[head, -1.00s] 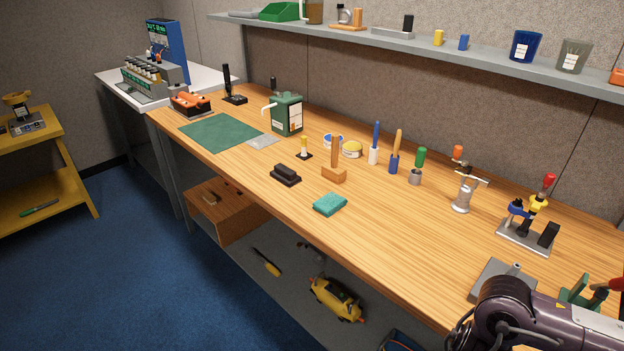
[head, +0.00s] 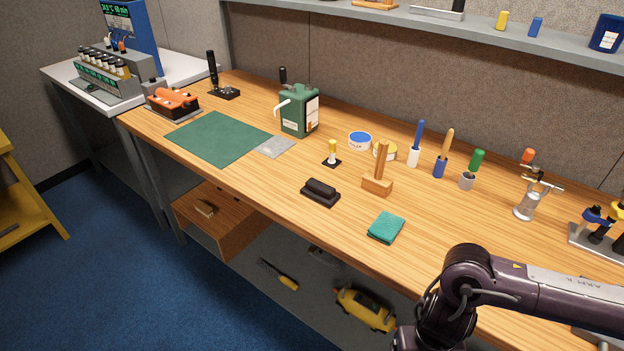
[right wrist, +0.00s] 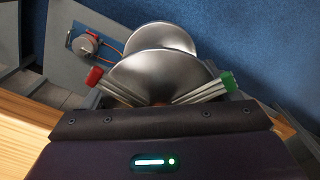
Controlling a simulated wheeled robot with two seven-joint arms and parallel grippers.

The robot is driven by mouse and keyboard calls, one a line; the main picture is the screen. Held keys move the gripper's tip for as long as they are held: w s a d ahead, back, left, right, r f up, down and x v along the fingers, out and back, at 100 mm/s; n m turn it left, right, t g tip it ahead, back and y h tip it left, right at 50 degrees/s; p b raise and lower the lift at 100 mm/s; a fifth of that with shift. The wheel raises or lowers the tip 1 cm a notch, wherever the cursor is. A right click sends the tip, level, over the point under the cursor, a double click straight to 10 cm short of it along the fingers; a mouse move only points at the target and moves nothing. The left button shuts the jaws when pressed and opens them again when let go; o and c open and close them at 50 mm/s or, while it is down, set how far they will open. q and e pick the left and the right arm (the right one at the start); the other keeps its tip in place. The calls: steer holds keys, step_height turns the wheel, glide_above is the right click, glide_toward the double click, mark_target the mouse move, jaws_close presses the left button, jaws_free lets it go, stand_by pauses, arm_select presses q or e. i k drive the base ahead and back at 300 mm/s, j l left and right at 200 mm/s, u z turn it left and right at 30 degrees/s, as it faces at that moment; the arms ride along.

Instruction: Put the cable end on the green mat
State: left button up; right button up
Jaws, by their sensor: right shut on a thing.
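The green mat (head: 215,138) lies flat and bare on the far left part of the wooden bench in the head view. An orange cable (right wrist: 109,44) runs from behind this metal to a round drum (right wrist: 87,43) on a grey plate. My left gripper is not in view.
A grey plate (head: 275,147) and a green can (head: 299,110) stand by the mat. A black brush (head: 320,192), a teal sponge (head: 386,227) and a wooden-handled block (head: 378,184) lie between my arm and the mat. Several upright tools line the back.

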mark_target(220, 138)
steer(key=i+j, duration=0.2)
steer(key=j, duration=0.2)
steer(key=i+j, duration=0.2)
steer(key=j, duration=0.15)
steer(key=i+j, duration=0.15)
steer(key=j, duration=0.25)
steer(key=i+j, duration=0.2)
steer(key=j, duration=0.15)
steer(key=i+j, duration=0.2)
steer(key=j, duration=0.2)
steer(key=i+j, duration=0.2)
steer(key=j, duration=0.15)
